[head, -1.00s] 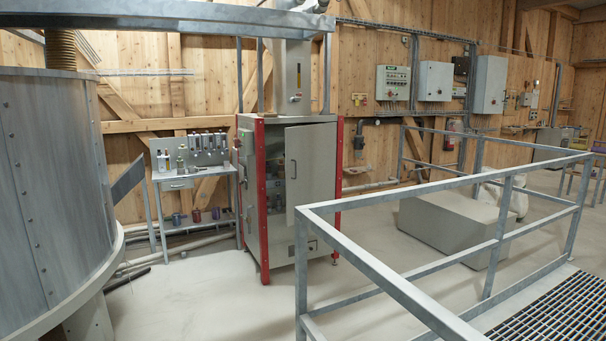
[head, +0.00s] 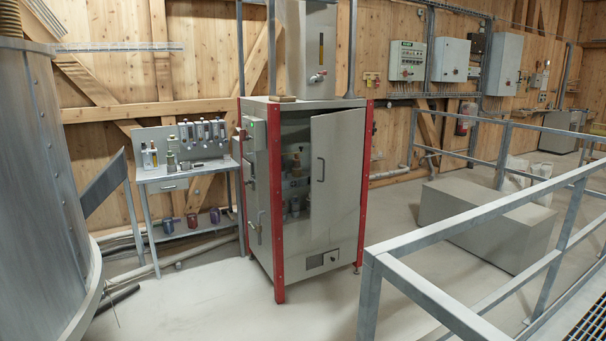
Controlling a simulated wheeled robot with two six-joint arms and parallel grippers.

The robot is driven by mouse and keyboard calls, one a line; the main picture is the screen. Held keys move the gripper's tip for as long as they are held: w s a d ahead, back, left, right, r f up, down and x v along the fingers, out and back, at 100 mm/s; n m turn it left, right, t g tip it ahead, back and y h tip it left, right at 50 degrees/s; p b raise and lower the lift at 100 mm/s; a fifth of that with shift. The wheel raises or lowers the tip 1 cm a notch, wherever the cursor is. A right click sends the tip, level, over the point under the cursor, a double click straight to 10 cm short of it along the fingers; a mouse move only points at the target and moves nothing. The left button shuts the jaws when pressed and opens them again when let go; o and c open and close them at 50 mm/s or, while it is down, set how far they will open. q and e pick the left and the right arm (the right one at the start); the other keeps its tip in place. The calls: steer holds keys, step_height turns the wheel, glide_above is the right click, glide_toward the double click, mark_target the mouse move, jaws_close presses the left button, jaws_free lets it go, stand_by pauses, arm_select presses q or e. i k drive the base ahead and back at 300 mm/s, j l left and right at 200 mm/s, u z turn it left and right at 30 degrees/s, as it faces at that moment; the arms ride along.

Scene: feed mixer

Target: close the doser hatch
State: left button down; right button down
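The doser is a grey cabinet with red corner posts (head: 275,215), standing in the middle of the head view. Its hatch (head: 336,178), a grey door with a dark vertical handle, stands ajar. The hinge side appears to be on the right. A gap on the left of the hatch shows the dark inside, with several small containers (head: 295,178) on shelves. Neither of my grippers shows in the view.
A metal railing (head: 470,228) runs across the right front. A large round metal tank (head: 40,190) fills the left. A small bench with bottles (head: 180,176) stands left of the doser. A grey block (head: 480,215) lies behind the railing. The floor before the doser is clear.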

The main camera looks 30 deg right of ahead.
mark_target(337, 139)
steer(key=i+z, duration=0.1)
steer(key=i, duration=0.45)
steer(key=i+j+z, duration=0.15)
steer(key=i, duration=0.35)
steer(key=i+j+z, duration=0.1)
steer(key=i, duration=0.45)
